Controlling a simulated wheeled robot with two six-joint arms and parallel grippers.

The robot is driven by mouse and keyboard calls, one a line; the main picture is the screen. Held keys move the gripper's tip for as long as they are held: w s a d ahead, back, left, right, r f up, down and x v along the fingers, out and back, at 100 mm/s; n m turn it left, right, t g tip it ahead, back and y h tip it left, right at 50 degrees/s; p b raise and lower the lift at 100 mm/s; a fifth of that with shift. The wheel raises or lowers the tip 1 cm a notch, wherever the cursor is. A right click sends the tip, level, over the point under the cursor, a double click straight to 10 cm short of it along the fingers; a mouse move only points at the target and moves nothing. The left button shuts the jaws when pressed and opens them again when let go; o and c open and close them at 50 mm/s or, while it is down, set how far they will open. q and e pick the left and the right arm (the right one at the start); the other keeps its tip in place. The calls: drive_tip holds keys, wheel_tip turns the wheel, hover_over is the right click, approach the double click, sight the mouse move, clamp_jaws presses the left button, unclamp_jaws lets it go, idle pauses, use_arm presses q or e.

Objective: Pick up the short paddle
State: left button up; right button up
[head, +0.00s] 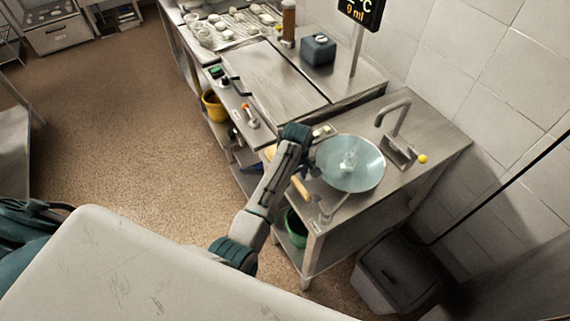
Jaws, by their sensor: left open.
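A small tool with a tan wooden handle (301,188) and a thin metal end lies at the front left corner of the steel sink counter; it may be the short paddle, but it is too small to be sure. My left arm reaches up from below to the counter's left side. My left gripper (325,131) is at the back left of the round basin, open, above and behind the wooden handle and apart from it. Its fingers are small and hard to make out. My right gripper is not in view.
A steel worktop (275,85) with a dark box (318,50) stands behind. A grey bin (397,272) is at lower right. Open floor lies left.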

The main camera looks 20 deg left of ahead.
use_arm(q)
clamp_jaws()
